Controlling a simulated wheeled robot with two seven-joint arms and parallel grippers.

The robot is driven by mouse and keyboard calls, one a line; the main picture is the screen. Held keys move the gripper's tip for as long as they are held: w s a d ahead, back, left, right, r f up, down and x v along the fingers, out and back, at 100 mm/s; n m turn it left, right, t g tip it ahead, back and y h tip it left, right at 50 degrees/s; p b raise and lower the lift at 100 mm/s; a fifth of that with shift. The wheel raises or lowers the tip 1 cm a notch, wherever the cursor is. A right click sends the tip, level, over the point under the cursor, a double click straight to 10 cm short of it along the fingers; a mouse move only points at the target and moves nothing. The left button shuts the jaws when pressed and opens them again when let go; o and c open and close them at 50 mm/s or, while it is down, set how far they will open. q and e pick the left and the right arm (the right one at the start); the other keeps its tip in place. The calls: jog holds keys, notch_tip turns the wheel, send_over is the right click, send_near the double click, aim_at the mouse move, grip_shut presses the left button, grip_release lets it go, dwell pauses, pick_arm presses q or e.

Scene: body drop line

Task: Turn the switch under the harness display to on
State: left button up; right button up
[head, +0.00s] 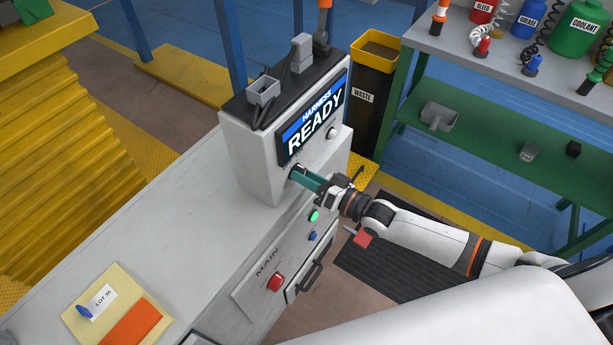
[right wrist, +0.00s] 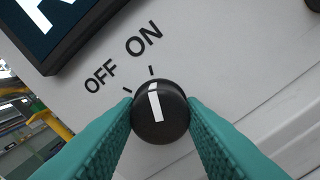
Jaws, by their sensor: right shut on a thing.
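The harness display (head: 313,117) is lit and reads "HARNESS READY" on the upright front of the grey console; its corner shows in the right wrist view (right wrist: 62,22). Below it, the switch is a round black knob (right wrist: 160,112) with a white pointer line. The pointer aims at the ON tick, roughly in line with it, and away from the OFF tick. My right gripper (head: 297,174), with teal fingers, is shut on the knob, one finger on each side (right wrist: 160,120). In the head view the fingers hide most of the knob. My left gripper is not in view.
Below the switch are a green button (head: 314,216), a blue button (head: 312,236) and a red MAIN switch (head: 275,283). A yellow tray (head: 84,328) lies on the grey bench. A waste bin (head: 374,75) and a green shelf unit (head: 480,150) stand behind.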

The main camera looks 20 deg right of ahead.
jog(key=o, duration=1)
jog(key=b+v, duration=0.1)
jog(key=v, duration=1.1)
jog(key=shift+d, duration=0.1)
jog(key=shift+f, duration=0.1)
